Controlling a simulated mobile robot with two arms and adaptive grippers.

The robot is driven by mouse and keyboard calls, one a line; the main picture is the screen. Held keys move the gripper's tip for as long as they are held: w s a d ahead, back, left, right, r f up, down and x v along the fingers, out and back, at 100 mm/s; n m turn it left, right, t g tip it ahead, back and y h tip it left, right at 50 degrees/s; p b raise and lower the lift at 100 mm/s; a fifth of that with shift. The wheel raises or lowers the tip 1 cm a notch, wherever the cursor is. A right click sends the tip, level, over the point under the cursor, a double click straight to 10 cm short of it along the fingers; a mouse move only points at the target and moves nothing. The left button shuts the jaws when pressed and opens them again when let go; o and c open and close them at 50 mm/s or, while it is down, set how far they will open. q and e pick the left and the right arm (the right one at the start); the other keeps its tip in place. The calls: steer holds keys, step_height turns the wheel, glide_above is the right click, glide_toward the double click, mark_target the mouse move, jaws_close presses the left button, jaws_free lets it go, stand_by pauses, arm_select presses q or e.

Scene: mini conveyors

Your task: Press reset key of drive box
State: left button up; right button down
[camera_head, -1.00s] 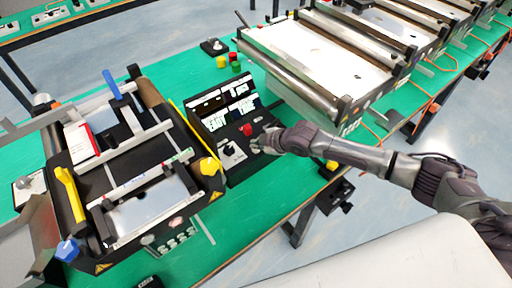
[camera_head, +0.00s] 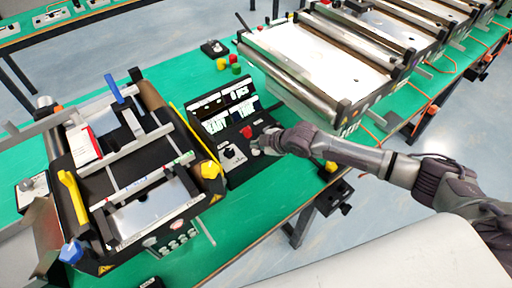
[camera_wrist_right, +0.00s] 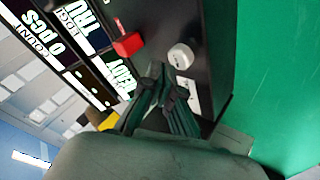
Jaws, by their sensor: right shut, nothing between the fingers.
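The drive box (camera_head: 227,146) is a black control box with a lit display (camera_head: 229,110) at the middle of the green bench. Its front panel carries a red button (camera_head: 247,131), a round dial (camera_head: 231,154) and a pale knob. My right gripper (camera_head: 264,148) is shut and empty at the panel's right side, just below the red button. In the right wrist view its fingertips (camera_wrist_right: 160,88) are close to the panel, beside the white knob (camera_wrist_right: 181,55). The red button (camera_wrist_right: 128,43) is further up. The fingers partly hide the panel, so contact and the reset key are unclear. My left gripper is not in view.
A mini conveyor machine (camera_head: 150,216) with yellow and blue handles stands left of the drive box. A roller conveyor (camera_head: 318,62) stands to the upper right. Small coloured buttons (camera_head: 235,69) stand behind the box.

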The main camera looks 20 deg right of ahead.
mark_target(257, 151)
steer(key=shift+r, duration=0.3)
step_height(257, 151, up, 5)
steer(key=p, duration=0.4)
steer(key=shift+p, duration=0.35)
steer(key=shift+f, duration=0.1)
stand_by(0.3)
